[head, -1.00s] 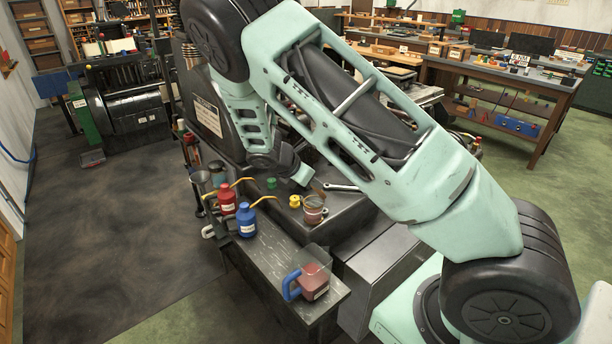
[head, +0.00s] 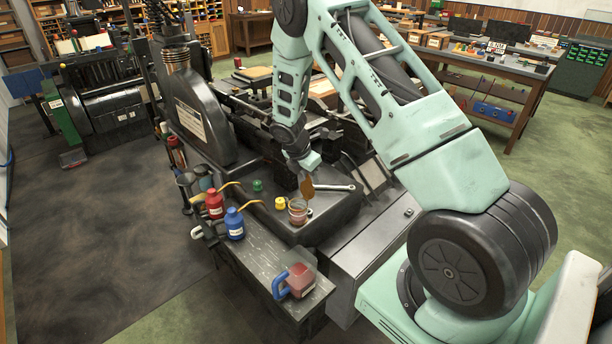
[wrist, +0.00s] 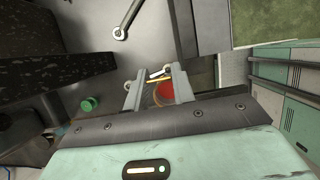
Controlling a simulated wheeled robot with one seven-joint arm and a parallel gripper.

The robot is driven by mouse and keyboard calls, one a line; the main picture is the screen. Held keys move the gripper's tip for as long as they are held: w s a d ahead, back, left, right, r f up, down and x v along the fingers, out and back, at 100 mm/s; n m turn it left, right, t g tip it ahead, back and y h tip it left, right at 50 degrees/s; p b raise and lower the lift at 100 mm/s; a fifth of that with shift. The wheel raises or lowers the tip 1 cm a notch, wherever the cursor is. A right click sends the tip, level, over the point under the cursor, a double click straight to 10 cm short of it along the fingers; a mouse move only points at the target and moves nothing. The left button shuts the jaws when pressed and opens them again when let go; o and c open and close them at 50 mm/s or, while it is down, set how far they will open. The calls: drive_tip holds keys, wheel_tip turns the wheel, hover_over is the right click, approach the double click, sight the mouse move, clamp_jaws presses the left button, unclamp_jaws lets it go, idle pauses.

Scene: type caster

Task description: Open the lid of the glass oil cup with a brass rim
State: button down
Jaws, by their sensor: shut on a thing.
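The glass oil cup (head: 298,214) stands on the dark machine bed and holds something reddish. Its lid (head: 307,188) is a brownish plate that stands steeply up above the rim at the cup's far side, so the cup's mouth shows. My gripper (wrist: 156,82) is right at the cup; its jaws are shut on the lid. In the wrist view the red inside of the cup (wrist: 165,91) and a small yellow part of it show between the grey fingers. In the head view the fingertips are largely hidden, and the exact contact is too small to see.
A yellow pot (head: 280,203) and a green one (head: 257,185) stand left of the cup, and a wrench (head: 334,188) lies behind it. Red (head: 214,204) and blue (head: 234,224) oil cans and a blue-handled jug (head: 299,281) stand nearer the front.

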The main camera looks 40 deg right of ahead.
drive_tip(key=shift+s+d+f, duration=0.1)
drive_tip(key=shift+s+f, duration=0.1)
idle(0.3)
drive_tip(key=c, duration=1.2)
unclamp_jaws()
drive_tip(key=shift+w, duration=0.1)
drive_tip(key=shift+o, duration=0.2)
drive_tip(key=shift+r, duration=0.1)
drive_tip(key=shift+w+a+r, duration=0.1)
drive_tip(key=shift+a+r, duration=0.1)
drive_tip(key=shift+r, duration=0.3)
drive_tip(key=b+v, duration=0.4)
drive_tip(key=v, duration=1.2)
drive_tip(key=shift+r, duration=0.15)
